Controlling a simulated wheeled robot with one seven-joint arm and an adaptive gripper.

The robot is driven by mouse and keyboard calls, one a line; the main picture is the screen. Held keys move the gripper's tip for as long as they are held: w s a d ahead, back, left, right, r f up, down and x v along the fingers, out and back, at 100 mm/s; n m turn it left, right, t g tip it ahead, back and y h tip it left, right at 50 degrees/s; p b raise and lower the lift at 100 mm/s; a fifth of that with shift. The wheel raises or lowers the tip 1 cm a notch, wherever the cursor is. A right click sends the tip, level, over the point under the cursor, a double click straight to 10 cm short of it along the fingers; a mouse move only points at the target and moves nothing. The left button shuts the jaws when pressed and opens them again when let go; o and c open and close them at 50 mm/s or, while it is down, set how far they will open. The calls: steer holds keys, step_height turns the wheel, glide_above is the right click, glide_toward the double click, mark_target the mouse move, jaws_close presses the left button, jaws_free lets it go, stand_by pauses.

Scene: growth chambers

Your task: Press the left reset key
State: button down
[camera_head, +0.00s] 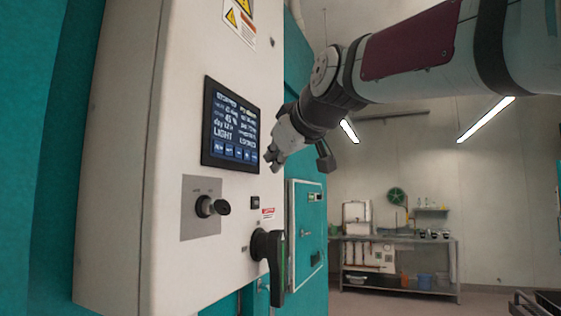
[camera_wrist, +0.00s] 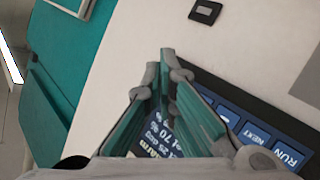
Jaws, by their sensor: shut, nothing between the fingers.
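The touch screen (camera_head: 231,125) is a black-framed panel on the white cabinet front, lit with text and a row of blue keys (camera_head: 233,152) along its bottom. In the wrist view the screen's keys show tilted: RUN (camera_wrist: 290,154), NEXT (camera_wrist: 257,133), and others partly hidden behind my fingers. I cannot read the word reset on any key. My gripper (camera_head: 270,160) is shut and empty beside the screen's lower right edge. Its fingertips (camera_wrist: 162,66) show near the screen's frame in the wrist view; whether they touch the panel is unclear.
Below the screen are a black selector knob (camera_head: 206,206) on a grey plate, a small black switch (camera_head: 255,202) and a large black handle (camera_head: 275,262) jutting out. A teal cabinet (camera_head: 306,235) stands beyond. A workbench (camera_head: 400,240) is at the back, with open room at right.

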steer(key=shift+s+d+b, duration=0.2)
steer(key=shift+d+b, duration=0.25)
steer(key=shift+d, duration=0.2)
steer(key=shift+s+d+b, duration=0.25)
steer(key=shift+d+b, duration=0.15)
steer(key=shift+d, duration=0.3)
steer(key=shift+s+d+b, duration=0.2)
steer(key=shift+d+b, duration=0.25)
steer(key=shift+d, duration=0.2)
steer(key=s+d+f+m+g+h, duration=0.2)
steer(key=s+d+f, duration=0.4)
steer(key=f, duration=0.8)
steer(key=s+d+f+m+g+h, duration=0.2)
steer(key=s+d+f+m, duration=0.3)
steer(key=s+f, duration=0.7)
steer(key=s+d+f+m+g+h, duration=0.2)
steer(key=s+d+f, duration=0.7)
steer(key=f, duration=0.7)
steer(key=shift+s+d+m+g+h, duration=0.15)
steer(key=shift+s+m+g+h, duration=0.35)
steer(key=shift+m+g, duration=0.5)
steer(key=shift+f, duration=0.1)
